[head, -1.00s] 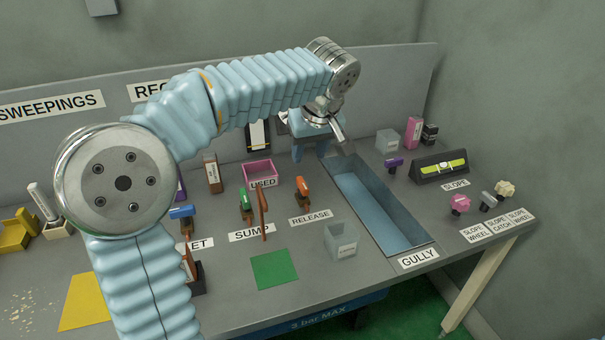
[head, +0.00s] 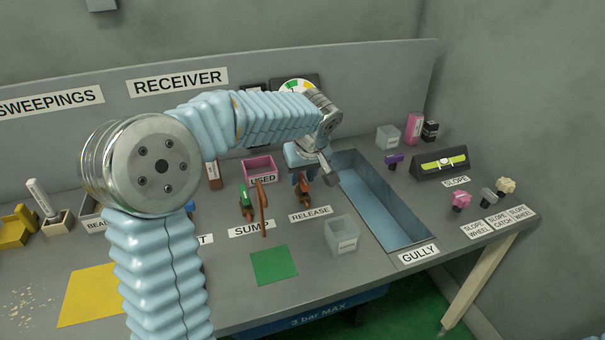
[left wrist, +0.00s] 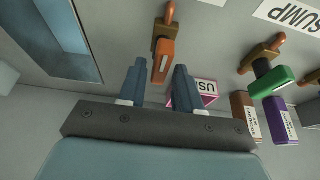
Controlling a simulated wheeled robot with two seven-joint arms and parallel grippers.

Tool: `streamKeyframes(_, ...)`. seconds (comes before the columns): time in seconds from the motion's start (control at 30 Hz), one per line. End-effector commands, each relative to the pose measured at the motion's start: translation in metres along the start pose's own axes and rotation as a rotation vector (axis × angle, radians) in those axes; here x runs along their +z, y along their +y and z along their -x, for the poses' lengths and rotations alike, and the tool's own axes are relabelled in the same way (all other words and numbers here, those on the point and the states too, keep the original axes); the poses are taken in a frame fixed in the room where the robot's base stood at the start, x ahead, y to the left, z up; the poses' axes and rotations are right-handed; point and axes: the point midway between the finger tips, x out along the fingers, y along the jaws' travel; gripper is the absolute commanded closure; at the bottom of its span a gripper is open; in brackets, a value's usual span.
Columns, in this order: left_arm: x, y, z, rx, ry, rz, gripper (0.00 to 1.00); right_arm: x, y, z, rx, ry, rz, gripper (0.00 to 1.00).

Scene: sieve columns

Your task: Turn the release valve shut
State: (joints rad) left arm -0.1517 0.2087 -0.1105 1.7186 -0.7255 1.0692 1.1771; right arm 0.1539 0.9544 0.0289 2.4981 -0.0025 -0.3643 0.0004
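The release valve (head: 304,196) stands behind its RELEASE label on the bench. In the head view my left gripper partly covers its orange handle. In the left wrist view the orange handle (left wrist: 164,60) shows plainly, with its end between my two fingertips. My left gripper (head: 303,178) points down over the valve. Its blue fingers are apart, one on each side of the handle in the left wrist view (left wrist: 160,66). I see no contact, and cannot tell how far the fingers reach down around it. My right gripper is not in view.
The pink USED tray (head: 259,163) is behind. The gully (head: 384,210) lies to the right, and a clear bin (head: 341,237) in front.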

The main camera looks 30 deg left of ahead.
Motion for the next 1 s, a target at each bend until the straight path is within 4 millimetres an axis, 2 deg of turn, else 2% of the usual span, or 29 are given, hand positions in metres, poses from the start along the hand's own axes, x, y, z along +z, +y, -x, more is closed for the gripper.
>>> streamKeyframes(0.03, 0.0, 0.0001, 0.0002, 0.0, 0.0, 0.0, 0.75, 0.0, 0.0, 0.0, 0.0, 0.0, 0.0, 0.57)
streamKeyframes(0.2, 0.0, 0.0001, 0.0003, 0.0, 0.0, 0.0, 1.0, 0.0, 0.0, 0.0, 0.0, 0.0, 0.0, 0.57)
streamKeyframes(0.63, 0.0, -0.0002, -0.0002, 0.022, 0.0, -0.053, 1.0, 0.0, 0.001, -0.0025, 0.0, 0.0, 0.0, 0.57)
streamKeyframes(1.0, -0.0006, -0.0002, 0.0003, 0.129, 0.002, -0.306, 1.0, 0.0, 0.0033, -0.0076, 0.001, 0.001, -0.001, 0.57)
